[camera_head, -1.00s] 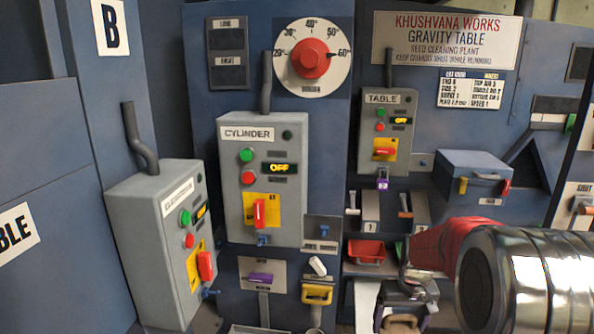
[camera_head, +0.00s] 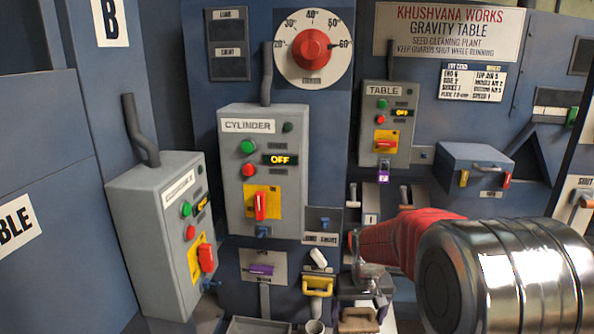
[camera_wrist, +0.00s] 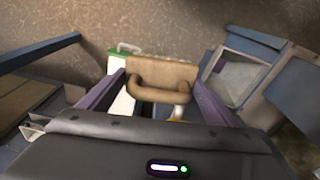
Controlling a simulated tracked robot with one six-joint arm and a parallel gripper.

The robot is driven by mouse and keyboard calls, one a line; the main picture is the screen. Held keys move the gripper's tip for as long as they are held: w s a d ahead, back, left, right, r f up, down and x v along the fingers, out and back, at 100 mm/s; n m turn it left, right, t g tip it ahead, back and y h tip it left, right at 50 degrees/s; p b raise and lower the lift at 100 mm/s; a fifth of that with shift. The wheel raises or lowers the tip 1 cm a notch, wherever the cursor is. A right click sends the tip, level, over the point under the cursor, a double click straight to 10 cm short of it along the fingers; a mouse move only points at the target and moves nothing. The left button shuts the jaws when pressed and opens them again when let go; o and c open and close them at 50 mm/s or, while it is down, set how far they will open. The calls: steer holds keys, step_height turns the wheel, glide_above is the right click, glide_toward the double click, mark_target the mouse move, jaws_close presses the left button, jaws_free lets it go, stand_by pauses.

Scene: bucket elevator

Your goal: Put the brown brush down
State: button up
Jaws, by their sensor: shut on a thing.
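The brown brush (camera_wrist: 162,72) is a tan block with a rounded brown handle. In the wrist view it sits between the two purple-grey fingers of my gripper (camera_wrist: 160,98), which is shut on it. In the head view the brush (camera_head: 358,320) shows at the bottom edge, just below my gripper (camera_head: 358,298), partly cut off by the frame. I cannot tell whether its underside touches anything.
A white-and-green object (camera_wrist: 120,92) lies beside the brush in the wrist view. A yellow handle (camera_head: 317,286) and a grey cup (camera_head: 314,327) are left of my gripper. The grey CYLINDER box (camera_head: 262,170) stands farther back. A blue box (camera_head: 476,168) is at the right.

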steer(key=s+d+r+m, duration=0.3)
steer(key=s+d+r, duration=0.2)
steer(key=s+d, duration=0.6)
steer(key=s+d+r+m, duration=0.3)
steer(key=s+d+r, duration=0.2)
steer(key=s+d, duration=0.7)
steer(key=shift+m+h, duration=0.4)
steer(key=shift+s+d, duration=0.1)
steer(key=shift+d, duration=0.05)
